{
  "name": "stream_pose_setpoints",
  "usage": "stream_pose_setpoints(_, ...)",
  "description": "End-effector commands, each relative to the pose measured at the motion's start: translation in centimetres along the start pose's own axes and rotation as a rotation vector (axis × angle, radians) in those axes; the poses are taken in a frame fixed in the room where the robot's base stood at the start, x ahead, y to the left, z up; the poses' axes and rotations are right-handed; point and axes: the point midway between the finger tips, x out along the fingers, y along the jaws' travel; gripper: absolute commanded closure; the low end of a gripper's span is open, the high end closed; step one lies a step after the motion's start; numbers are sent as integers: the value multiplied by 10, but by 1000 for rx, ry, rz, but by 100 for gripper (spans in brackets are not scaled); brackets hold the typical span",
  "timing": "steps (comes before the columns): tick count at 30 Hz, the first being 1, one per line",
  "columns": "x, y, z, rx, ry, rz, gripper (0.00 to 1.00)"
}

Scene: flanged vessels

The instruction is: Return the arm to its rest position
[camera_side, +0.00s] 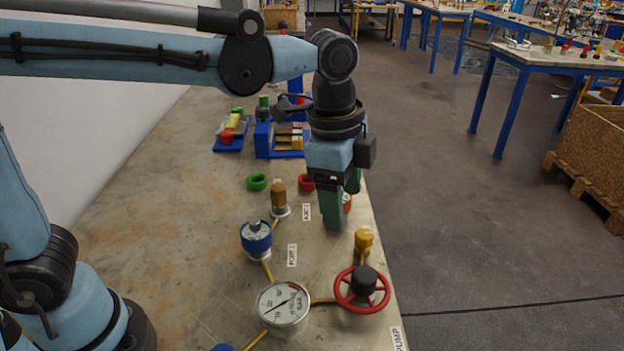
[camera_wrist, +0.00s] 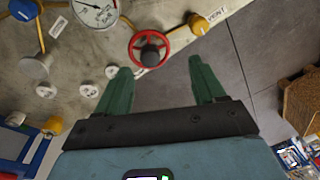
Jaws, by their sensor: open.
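My gripper (camera_side: 340,205) hangs from my arm over the right edge of the bench (camera_side: 150,215), pointing down. In the wrist view my gripper (camera_wrist: 158,88) shows two green fingers spread apart with nothing between them. A red handwheel valve (camera_side: 362,290) with a black hub stands in front of it, apart from the fingers. The handwheel also shows in the wrist view (camera_wrist: 136,56), beyond the fingertips.
A pressure gauge (camera_side: 283,307), a blue-capped fitting (camera_side: 256,238), a brass fitting (camera_side: 279,200) and a yellow fitting (camera_side: 363,242) stand on the bench. Green (camera_side: 257,182) and red (camera_side: 306,183) rings lie behind. A blue rack (camera_side: 264,140) stands farther back.

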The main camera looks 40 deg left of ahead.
Motion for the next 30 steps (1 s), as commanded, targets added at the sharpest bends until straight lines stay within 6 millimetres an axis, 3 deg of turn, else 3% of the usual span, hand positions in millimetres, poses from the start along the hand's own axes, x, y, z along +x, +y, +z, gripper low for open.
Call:
stream_pose_setpoints(1, -2, -2, 20, -103, 23, -32, 31)
stream_pose_setpoints(6, -3, -4, 71, -436, 115, -135, 31)
stream_pose_setpoints(15, 12, 6, 149, -972, 301, -294, 31)
stream_pose_setpoints(21, 22, 11, 174, -1164, 386, -349, 31)
stream_pose_setpoints(30, 23, 12, 178, -1203, 405, -358, 31)
